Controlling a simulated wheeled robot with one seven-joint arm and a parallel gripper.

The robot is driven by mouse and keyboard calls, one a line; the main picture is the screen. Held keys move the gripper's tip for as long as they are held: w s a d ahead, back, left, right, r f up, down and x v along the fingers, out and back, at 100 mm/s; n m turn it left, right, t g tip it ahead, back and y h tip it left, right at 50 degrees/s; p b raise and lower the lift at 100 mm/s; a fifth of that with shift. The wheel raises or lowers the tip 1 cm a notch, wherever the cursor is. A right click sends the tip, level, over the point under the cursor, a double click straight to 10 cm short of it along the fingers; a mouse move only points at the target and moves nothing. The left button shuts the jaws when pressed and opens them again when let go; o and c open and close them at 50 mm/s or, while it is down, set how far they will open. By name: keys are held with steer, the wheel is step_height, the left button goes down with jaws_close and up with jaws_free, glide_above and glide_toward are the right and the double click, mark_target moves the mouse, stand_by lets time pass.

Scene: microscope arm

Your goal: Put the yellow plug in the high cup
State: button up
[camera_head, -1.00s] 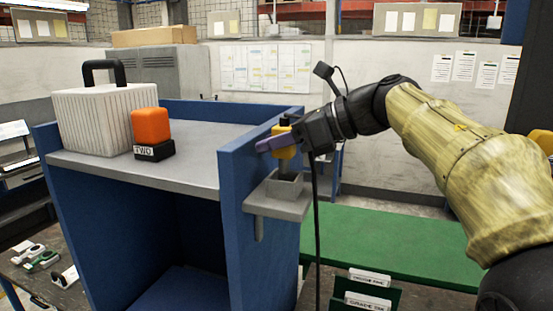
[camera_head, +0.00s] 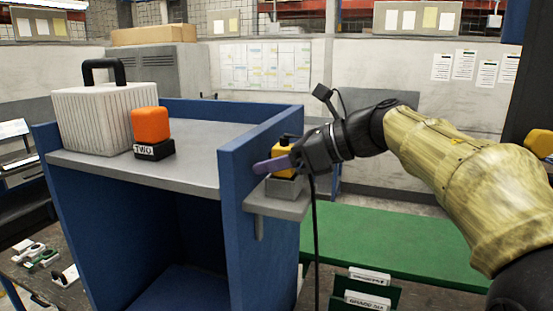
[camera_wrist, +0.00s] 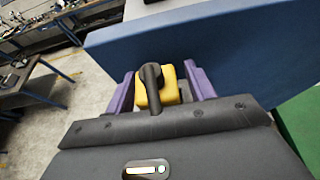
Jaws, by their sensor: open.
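The yellow plug (camera_head: 284,157) with a black handle on top stands upright, its lower end in the small grey cup (camera_head: 286,187) on the side shelf of the blue cabinet. My gripper (camera_head: 274,164) is level with the plug's lower part, its purple fingers spread around it. In the wrist view the plug (camera_wrist: 170,84) sits between the two open fingers (camera_wrist: 159,72), with a gap visible on each side. The plug's bottom is hidden inside the cup, so I cannot see how deep it sits.
The blue cabinet wall (camera_head: 262,150) rises close beside the cup. On the grey cabinet top stand an orange block (camera_head: 150,125) on a black base marked TWO and a white ribbed case (camera_head: 95,120). A green surface (camera_head: 400,245) lies lower right.

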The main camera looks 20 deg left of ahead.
steer(key=shift+r, duration=0.1)
steer(key=w+b+v, duration=0.1)
steer(key=b+v, duration=0.1)
steer(key=v, duration=0.9)
steer(key=shift+s+d+b, duration=0.35)
steer(key=shift+s+d, duration=0.1)
steer(key=shift+s, duration=0.05)
steer(key=shift+r, duration=0.1)
